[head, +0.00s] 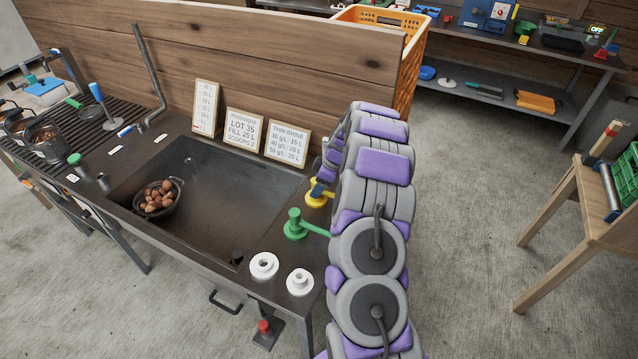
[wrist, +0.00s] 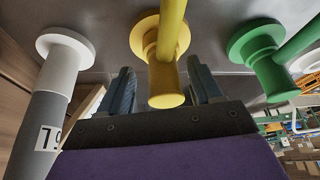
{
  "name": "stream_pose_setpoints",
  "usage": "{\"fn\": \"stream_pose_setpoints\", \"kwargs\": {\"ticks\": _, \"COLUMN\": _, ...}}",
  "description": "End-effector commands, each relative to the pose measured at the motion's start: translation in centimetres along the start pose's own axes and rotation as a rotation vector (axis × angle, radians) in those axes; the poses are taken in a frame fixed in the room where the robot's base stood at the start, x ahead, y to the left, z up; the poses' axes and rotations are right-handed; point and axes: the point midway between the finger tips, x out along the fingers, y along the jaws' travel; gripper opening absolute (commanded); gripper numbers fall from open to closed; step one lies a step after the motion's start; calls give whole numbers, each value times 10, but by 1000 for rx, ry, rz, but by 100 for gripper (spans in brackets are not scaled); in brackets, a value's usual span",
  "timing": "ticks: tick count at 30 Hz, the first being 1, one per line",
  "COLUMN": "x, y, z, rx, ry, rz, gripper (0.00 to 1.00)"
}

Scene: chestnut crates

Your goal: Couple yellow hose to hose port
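The yellow hose fitting (head: 314,201) stands on its round yellow base on the counter at the sink's right edge. In the wrist view the yellow fitting (wrist: 165,90) lies between my two fingers, with a gap visible on each side. My gripper (head: 319,188) is open around it, partly hidden behind my arm in the head view. It also shows in the wrist view (wrist: 162,88). Two white round fittings (head: 264,265) (head: 300,282) sit at the counter's front right corner. I cannot tell which fitting is the hose port.
A green fitting (head: 295,226) with a side arm stands close to the yellow one. A white-flanged grey cylinder (wrist: 60,95) stands on its other side in the wrist view. The dark sink (head: 215,215) holds a bowl of chestnuts (head: 160,198). Signs (head: 244,130) lean along the back.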

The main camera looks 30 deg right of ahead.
Motion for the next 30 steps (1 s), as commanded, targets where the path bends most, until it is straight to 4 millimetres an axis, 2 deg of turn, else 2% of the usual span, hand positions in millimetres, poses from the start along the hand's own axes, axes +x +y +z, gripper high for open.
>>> {"fn": "stream_pose_setpoints", "kwargs": {"ticks": 2, "x": 0, "y": -1, "z": -1, "rx": -1, "ry": -1, "rz": 1, "gripper": 56}}
{"fn": "stream_pose_setpoints", "kwargs": {"ticks": 17, "x": 0, "y": 1, "z": 1, "rx": 0, "ry": 0, "rz": -2, "gripper": 8}}
{"fn": "stream_pose_setpoints", "kwargs": {"ticks": 18, "x": 1, "y": 1, "z": 1, "rx": 0, "ry": 0, "rz": -2, "gripper": 40}}
{"fn": "stream_pose_setpoints", "kwargs": {"ticks": 30, "x": 1, "y": 1, "z": 1, "rx": 0, "ry": 0, "rz": -2, "gripper": 2}}
